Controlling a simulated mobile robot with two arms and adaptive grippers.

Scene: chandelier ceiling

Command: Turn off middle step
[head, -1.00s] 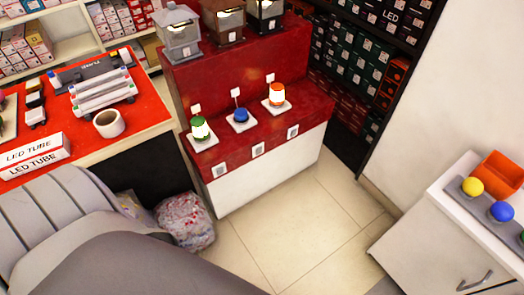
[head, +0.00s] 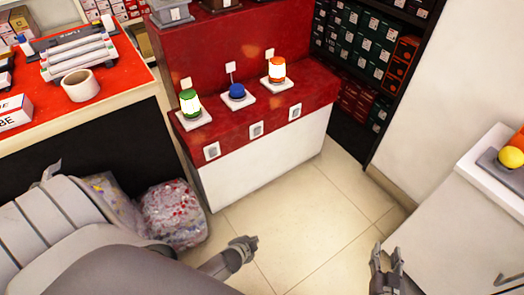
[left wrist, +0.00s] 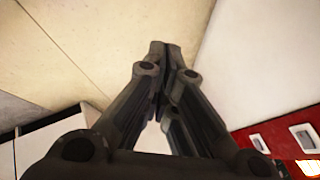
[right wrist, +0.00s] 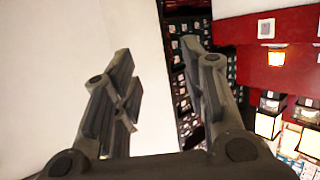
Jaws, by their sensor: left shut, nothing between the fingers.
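A red stepped display (head: 270,35) holds three small lamps in a row on its lower step. The left lamp (head: 190,104) has a green top and glows. The middle lamp (head: 237,91) is blue and shows no glow. The right lamp (head: 277,70) is orange and glows. Below them on the red front are a left switch (head: 212,151), a middle switch (head: 256,130) and a right switch (head: 295,112). My left gripper (head: 246,246) is shut and empty, in front of the display and apart from it. My right gripper (head: 387,258) is open and empty, farther right.
A red-topped counter (head: 120,95) with a tape roll (head: 81,86) stands left. A filled plastic bag (head: 172,213) lies on the floor beside the display. A white cabinet (head: 460,235) stands right. Tiled floor (head: 315,215) lies open between.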

